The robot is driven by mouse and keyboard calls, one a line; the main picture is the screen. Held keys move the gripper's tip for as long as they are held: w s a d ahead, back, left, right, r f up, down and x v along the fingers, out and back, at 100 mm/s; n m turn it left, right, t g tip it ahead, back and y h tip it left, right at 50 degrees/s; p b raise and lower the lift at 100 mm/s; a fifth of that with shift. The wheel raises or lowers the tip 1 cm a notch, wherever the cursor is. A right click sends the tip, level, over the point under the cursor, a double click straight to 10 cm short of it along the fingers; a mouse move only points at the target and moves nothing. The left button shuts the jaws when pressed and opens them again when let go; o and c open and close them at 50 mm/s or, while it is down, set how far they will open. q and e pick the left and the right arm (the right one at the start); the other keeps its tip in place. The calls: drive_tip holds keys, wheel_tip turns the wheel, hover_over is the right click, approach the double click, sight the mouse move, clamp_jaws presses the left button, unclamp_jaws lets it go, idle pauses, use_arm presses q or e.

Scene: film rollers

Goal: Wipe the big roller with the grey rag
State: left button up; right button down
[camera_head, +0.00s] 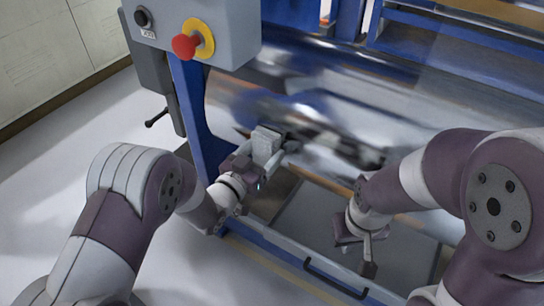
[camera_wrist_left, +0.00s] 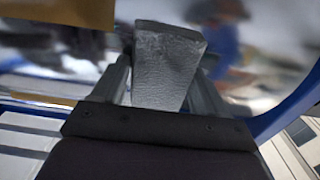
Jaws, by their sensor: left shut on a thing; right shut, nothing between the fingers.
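The big roller (camera_head: 330,100) is a shiny chrome cylinder lying across the blue machine in the head view. It also fills the upper part of the left wrist view (camera_wrist_left: 265,55) with blurred reflections. My left gripper (camera_head: 272,142) is at the left part of the roller, shut on the grey rag (camera_wrist_left: 168,65). The rag stands up between the fingers as a grey textured piece and looks close to the roller; I cannot tell whether it touches. My right gripper (camera_head: 366,262) is shut and empty, low in front of the roller above a grey panel.
A control box (camera_head: 215,25) with a red knob (camera_head: 185,46) on a yellow disc is at the upper left on a blue frame post (camera_head: 190,110). A black handle (camera_head: 335,279) is on the front edge below. White floor (camera_head: 70,150) lies open at the left.

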use_arm(q)
drive_tip(key=shift+w+a, duration=0.15)
drive_tip(key=shift+a, duration=0.1)
drive_tip(key=p+v, duration=0.1)
drive_tip(key=v, duration=0.4)
drive_tip(key=shift+r, duration=0.15)
drive_tip(key=shift+s+a, duration=0.3)
drive_tip(key=shift+s, duration=0.2)
drive_tip(key=p+v, duration=0.1)
drive_tip(key=v, duration=0.2)
idle(0.3)
